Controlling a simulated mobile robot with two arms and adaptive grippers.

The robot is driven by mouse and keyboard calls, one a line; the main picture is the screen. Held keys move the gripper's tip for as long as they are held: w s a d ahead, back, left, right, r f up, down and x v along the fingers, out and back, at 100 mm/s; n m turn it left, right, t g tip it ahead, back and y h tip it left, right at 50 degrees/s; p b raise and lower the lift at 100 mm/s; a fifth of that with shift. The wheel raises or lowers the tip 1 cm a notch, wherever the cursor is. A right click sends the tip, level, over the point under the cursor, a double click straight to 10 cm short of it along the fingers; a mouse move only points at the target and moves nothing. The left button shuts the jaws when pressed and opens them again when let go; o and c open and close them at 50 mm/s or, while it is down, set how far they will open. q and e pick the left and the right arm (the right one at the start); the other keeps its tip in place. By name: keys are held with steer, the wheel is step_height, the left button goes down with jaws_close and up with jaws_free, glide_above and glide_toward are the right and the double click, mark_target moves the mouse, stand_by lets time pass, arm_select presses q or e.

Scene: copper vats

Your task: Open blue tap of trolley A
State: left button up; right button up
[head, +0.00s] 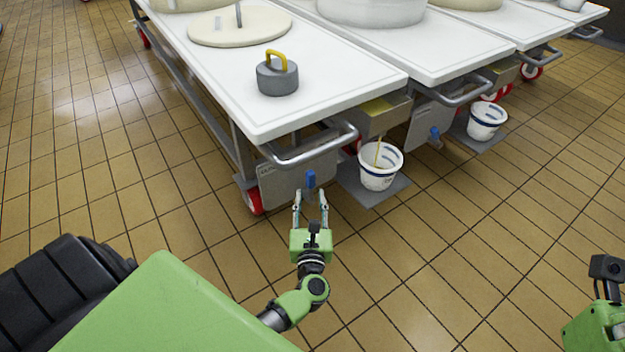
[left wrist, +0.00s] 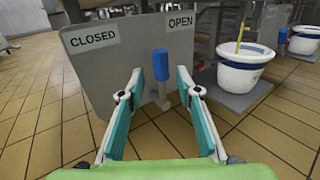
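A blue tap (head: 311,179) sits at the front of the nearest trolley (head: 375,84), on a grey plate. In the left wrist view the tap handle (left wrist: 160,64) points upright on a metal stem. It stands right of the CLOSED label (left wrist: 93,38) and just below left of the OPEN label (left wrist: 181,22). My left gripper (head: 310,196) is open, its fingers on either side of the handle with gaps to both. Nothing is between the fingertips that they grip. Part of my right gripper's green body (head: 595,326) shows at the lower right; its fingers cannot be made out.
A white bucket (head: 380,166) stands right of the tap on a grey base, under a yellowish stream. Another trolley with its blue tap (head: 434,133) and bucket (head: 487,122) is farther right. A handle bar (head: 310,150) juts out above the near tap. Tiled floor in front is clear.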

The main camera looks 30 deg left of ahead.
mark_target(311, 179)
arm_select(q)
steer(key=b+x, duration=0.1)
steer(key=x, duration=0.7)
steer(key=shift+w+a+b, duration=0.15)
steer(key=shift+w+b, duration=0.1)
steer(key=shift+b, duration=0.15)
jaws_close()
